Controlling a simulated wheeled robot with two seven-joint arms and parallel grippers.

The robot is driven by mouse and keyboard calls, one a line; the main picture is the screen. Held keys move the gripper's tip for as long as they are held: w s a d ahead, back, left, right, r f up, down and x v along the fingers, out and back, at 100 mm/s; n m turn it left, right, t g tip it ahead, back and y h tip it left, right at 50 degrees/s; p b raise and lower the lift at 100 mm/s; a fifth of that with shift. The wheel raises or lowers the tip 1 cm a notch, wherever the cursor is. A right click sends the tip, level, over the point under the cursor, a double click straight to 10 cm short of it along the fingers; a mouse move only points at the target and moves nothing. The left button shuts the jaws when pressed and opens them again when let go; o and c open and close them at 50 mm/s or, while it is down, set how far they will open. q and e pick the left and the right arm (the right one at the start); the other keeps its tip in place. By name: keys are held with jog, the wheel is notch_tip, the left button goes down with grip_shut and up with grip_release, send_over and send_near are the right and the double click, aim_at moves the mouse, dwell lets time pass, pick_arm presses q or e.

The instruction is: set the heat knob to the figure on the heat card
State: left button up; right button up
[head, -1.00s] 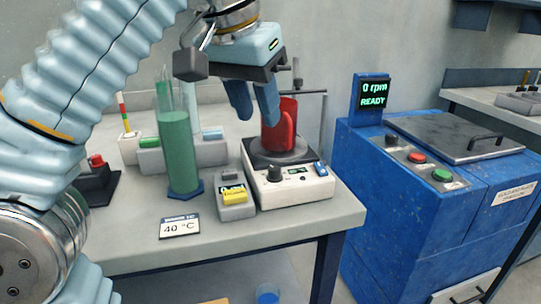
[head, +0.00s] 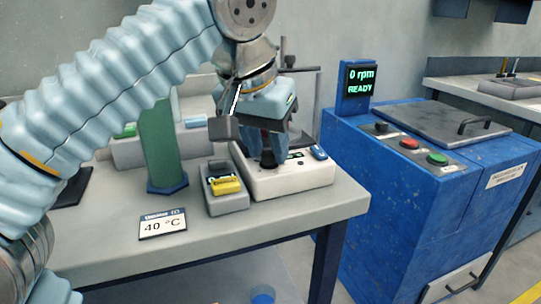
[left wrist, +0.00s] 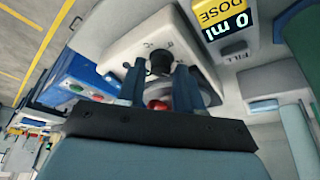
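The heat card (head: 163,224) lies on the bench front and reads 40 °C. The white heater unit (head: 300,180) stands at the bench's right end. Its dark heat knob (head: 268,159) shows in the head view between the fingers, and also in the left wrist view (left wrist: 160,63). My left gripper (head: 268,161) points down at the knob. Its two blue fingers (left wrist: 160,72) are open, one on each side of the knob, with small gaps showing. The heater's small display is partly hidden by a finger, and I cannot read its figure.
A grey dosing box with a yellow label (head: 227,186) stands just left of the heater. A green cylinder (head: 159,145) stands further left. A red vessel (left wrist: 158,104) is behind the fingers. A blue machine (head: 400,200) stands right of the bench.

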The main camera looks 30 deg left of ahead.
pick_arm(q)
jog(key=shift+w+f, duration=0.1)
jog(key=shift+f, duration=0.15)
jog(key=shift+c, duration=0.3)
grip_shut()
jog(key=shift+m, duration=0.4)
jog(key=m+h+p, duration=0.1)
jog(key=m, duration=0.1)
jog(key=shift+a+r+m, duration=0.1)
jog(key=shift+m, duration=0.2)
jog(key=shift+a+m+g+h+p, duration=0.15)
jog(key=shift+m+h+p, duration=0.3)
jog(key=shift+m, duration=0.5)
jog(key=shift+d+m+g+h+p, duration=0.1)
jog(key=shift+m+g+h+p, duration=0.25)
jog(key=shift+m, duration=0.9)
